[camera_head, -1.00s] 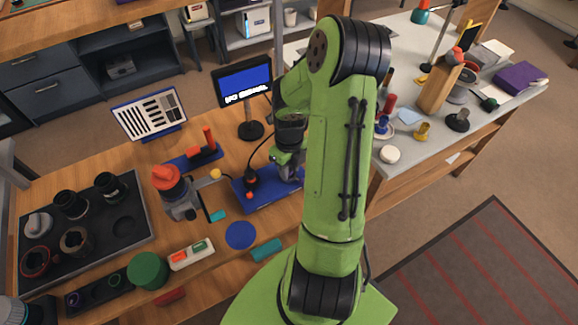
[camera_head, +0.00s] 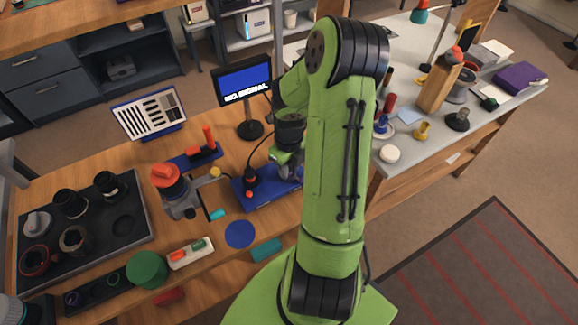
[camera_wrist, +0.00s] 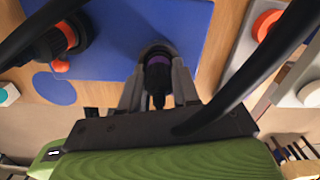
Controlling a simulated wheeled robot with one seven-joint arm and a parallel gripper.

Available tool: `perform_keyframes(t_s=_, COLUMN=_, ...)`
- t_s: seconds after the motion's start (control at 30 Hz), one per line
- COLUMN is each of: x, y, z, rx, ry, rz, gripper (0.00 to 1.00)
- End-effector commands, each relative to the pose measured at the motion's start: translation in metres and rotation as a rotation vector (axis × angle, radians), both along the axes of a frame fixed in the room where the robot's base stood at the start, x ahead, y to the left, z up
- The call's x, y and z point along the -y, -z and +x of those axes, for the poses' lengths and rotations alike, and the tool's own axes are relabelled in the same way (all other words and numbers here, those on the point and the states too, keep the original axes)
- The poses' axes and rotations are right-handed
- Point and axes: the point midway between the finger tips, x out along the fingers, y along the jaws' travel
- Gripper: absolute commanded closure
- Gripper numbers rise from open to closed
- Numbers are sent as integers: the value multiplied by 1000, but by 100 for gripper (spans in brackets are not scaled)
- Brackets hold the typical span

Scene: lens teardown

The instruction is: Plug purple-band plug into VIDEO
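The purple-band plug (camera_wrist: 158,61) shows in the wrist view as a dark body with a purple band. It sits between the two fingers of my gripper (camera_wrist: 158,82), which look closed on its sides. A dark round rim shows around its far end over the blue board (camera_wrist: 110,60); I cannot tell whether the plug is seated in a socket. In the head view my gripper (camera_head: 289,168) is low over the right part of the blue board (camera_head: 262,202), partly behind my arm. No VIDEO label is readable.
A black cabled part (camera_head: 250,178) stands on the board left of my gripper. A monitor (camera_head: 243,84) with a blue screen stands behind. A grey stand with an orange top (camera_head: 168,177), a blue disc (camera_head: 240,234) and a black tray (camera_head: 135,240) are to the left.

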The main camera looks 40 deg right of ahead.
Motion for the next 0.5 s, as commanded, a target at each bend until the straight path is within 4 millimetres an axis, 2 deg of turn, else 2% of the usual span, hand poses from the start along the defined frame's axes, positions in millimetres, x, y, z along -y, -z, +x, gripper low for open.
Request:
perform_keyframes(t_s=0.03, x=-3, y=8, z=-6, rx=-19, ry=2, rz=14, gripper=62)
perform_keyframes(t_s=0.17, x=-3, y=8, z=-6, rx=-19, ry=1, rz=15, gripper=42)
perform_keyframes(t_s=0.2, x=-4, y=8, z=-6, rx=-18, ry=0, rz=16, gripper=40)
perform_keyframes(t_s=0.5, x=-6, y=8, z=-5, rx=-18, ry=-5, rz=21, gripper=40)
